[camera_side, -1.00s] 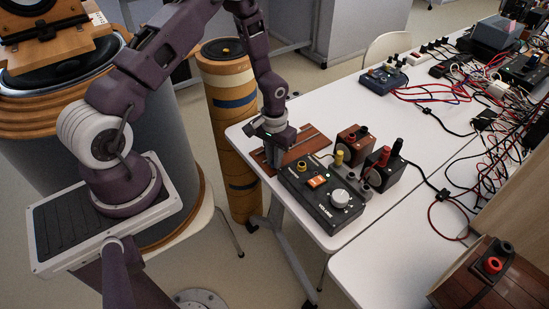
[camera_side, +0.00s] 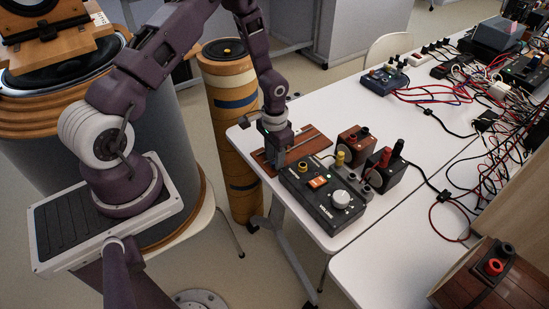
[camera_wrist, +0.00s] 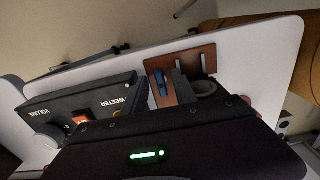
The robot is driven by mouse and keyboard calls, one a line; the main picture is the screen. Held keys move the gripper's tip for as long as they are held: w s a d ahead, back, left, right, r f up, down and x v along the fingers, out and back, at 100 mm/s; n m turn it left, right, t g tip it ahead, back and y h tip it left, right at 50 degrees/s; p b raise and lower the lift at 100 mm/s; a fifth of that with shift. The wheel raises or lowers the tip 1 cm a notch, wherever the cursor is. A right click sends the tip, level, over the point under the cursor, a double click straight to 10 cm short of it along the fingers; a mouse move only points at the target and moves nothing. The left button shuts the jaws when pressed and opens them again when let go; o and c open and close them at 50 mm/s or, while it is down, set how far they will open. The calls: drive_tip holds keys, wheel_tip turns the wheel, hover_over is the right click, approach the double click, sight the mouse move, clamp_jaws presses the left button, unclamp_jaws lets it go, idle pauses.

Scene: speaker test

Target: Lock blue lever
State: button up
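The blue lever (camera_wrist: 162,83) shows in the wrist view as a small blue piece on a brown wooden board (camera_wrist: 157,66). The board also lies flat on the white table in the side view (camera_side: 318,142), where I cannot make out the lever. My gripper (camera_side: 279,166) points down over the board, close to its surface.
A black control box (camera_side: 322,207) with an orange switch and a white knob stands just right of the board. Small terminal boxes (camera_side: 353,142) stand behind it. Cables (camera_side: 440,92) and devices crowd the far right. The table's left edge is close to my gripper.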

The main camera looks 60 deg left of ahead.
wheel_tip(320, 180, up, 7)
drive_tip(key=shift+f, duration=0.2)
drive_tip(key=s+d+r+t+y, duration=0.1)
drive_tip(key=s+d+r, duration=0.15)
drive_tip(key=r, duration=0.85)
drive_tip(key=s+d+r+t+y, duration=0.15)
drive_tip(key=s+r, duration=0.25)
drive_tip(key=r, duration=0.7)
drive_tip(key=s+d+r+t+h, duration=0.1)
drive_tip(key=s+d+r, duration=0.2)
drive_tip(key=s, duration=0.4)
drive_tip(key=s+d+r+t+h, duration=0.1)
drive_tip(key=s+d+r+t, duration=0.1)
drive_tip(key=s, duration=0.6)
wheel_tip(320, 180, up, 2)
drive_tip(key=shift+d+r, duration=0.25)
drive_tip(key=shift+d, duration=0.25)
drive_tip(key=shift+s+h, duration=0.1)
drive_tip(key=shift+h, duration=0.15)
